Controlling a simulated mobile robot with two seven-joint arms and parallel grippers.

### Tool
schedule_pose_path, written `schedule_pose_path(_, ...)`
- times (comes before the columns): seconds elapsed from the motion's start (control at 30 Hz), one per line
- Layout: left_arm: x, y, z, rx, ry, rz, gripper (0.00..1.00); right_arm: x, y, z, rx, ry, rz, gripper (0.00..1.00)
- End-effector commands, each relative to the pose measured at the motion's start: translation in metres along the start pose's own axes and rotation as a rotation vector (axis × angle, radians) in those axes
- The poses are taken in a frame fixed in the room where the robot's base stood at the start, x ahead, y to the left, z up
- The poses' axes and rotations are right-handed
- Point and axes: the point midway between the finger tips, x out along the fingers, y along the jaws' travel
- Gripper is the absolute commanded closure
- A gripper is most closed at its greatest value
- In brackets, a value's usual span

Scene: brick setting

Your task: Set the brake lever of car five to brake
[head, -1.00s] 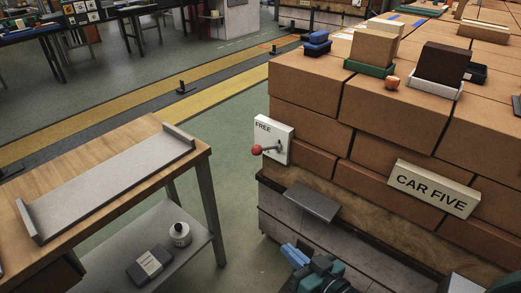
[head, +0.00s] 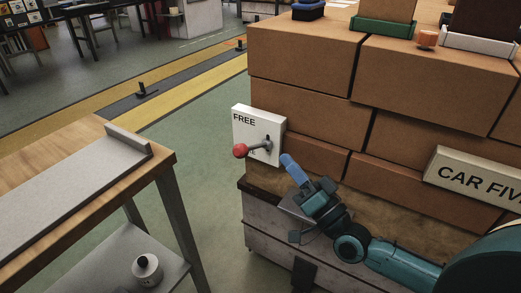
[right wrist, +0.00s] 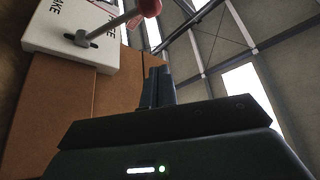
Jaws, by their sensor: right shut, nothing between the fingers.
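The brake lever (head: 255,149) has a red knob (head: 240,151) and comes out of a slot in a white plate (head: 243,122) on the side of the brick car. The word FREE is at the plate's top. The lever points left. The CAR FIVE sign (head: 476,178) is to the right. My right gripper (head: 287,160), with blue fingertips, is shut and empty, below and right of the lever and apart from it. In the right wrist view the shut fingers (right wrist: 157,88) are below the red knob (right wrist: 150,7); the plate (right wrist: 55,38) shows part of a word, "AKE". My left gripper is not in view.
A wooden bench (head: 165,157) with a grey tray (head: 65,185) stands at the left; a white canister (head: 147,267) is on its lower shelf. Stacked bricks (head: 300,65) fill the right. Green floor is open between bench and car.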

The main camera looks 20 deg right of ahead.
Motion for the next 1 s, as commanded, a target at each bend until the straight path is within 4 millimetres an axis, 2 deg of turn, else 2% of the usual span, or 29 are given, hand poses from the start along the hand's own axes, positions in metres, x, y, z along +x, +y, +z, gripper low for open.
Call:
schedule_pose_path(0.17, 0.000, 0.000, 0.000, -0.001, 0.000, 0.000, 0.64, 0.019, -0.001, -0.001, 0.001, 0.005, -0.002, 1.00)
schedule_pose_path(0.57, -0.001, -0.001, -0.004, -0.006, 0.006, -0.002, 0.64, 0.103, -0.002, -0.001, 0.000, 0.003, -0.003, 1.00)
schedule_pose_path(0.6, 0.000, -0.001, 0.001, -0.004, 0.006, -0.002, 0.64, 0.096, 0.002, 0.011, 0.002, -0.004, 0.001, 1.00)
schedule_pose_path(0.7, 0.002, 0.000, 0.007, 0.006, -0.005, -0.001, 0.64, 0.090, 0.001, 0.025, 0.001, -0.002, 0.001, 1.00)
schedule_pose_path(1.0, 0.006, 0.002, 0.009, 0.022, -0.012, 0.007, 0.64, 0.085, 0.000, 0.038, -0.001, -0.001, 0.000, 1.00)
